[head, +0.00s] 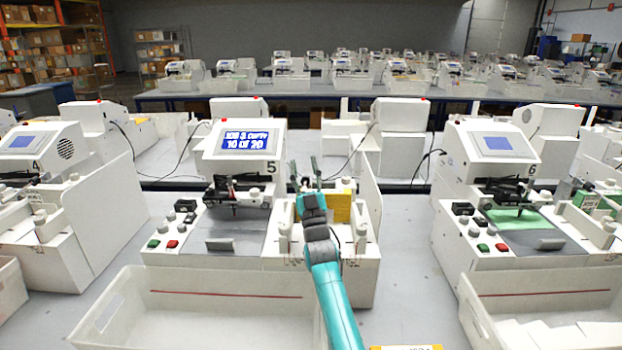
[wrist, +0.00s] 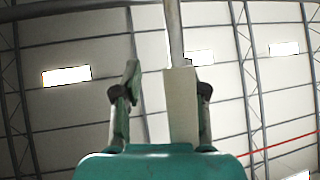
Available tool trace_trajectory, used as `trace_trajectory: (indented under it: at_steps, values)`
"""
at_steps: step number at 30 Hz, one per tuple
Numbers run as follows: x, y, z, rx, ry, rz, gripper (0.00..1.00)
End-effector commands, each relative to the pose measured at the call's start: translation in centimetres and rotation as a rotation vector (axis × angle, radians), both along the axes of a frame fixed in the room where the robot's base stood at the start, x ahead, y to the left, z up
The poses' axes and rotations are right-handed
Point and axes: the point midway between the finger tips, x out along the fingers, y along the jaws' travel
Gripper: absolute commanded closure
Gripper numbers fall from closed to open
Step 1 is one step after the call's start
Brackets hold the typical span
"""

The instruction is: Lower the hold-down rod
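Plotter number 5 (head: 237,143) stands in front of me with its screen lit. My gripper (head: 305,172) is over its right side, by a yellow stack (head: 338,207), with its fingers apart. In the wrist view, my gripper (wrist: 166,95) shows two spread fingers. A pale block (wrist: 182,108) with a thin grey rod (wrist: 173,35) above it appears between them, closer to the right finger and partly overlapping it. This may be the hold-down rod; I cannot tell whether it touches the finger. In the head view my gripper and arm hide much of that area.
A white bin (head: 200,318) stands in front of plotter 5. A tall white panel (head: 371,200) rises at its right side. Plotter 6 (head: 492,160) is to the right, with another bin (head: 540,290) before it. Bare tabletop (head: 408,260) lies between the two plotters.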

Motion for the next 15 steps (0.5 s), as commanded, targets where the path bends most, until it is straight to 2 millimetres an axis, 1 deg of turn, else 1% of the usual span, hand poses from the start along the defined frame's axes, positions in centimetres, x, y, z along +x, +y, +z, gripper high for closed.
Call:
trace_trajectory:
  at_steps: [1,8,15]
  values:
    - [-0.4,-0.2,-0.6,0.001,0.001,-0.001,0.59]
    - [-3.3,-1.1,-0.5,0.000,-0.001,-0.001,0.59]
    - [-7.0,-2.2,-0.5,0.001,-0.001,-0.001,0.59]
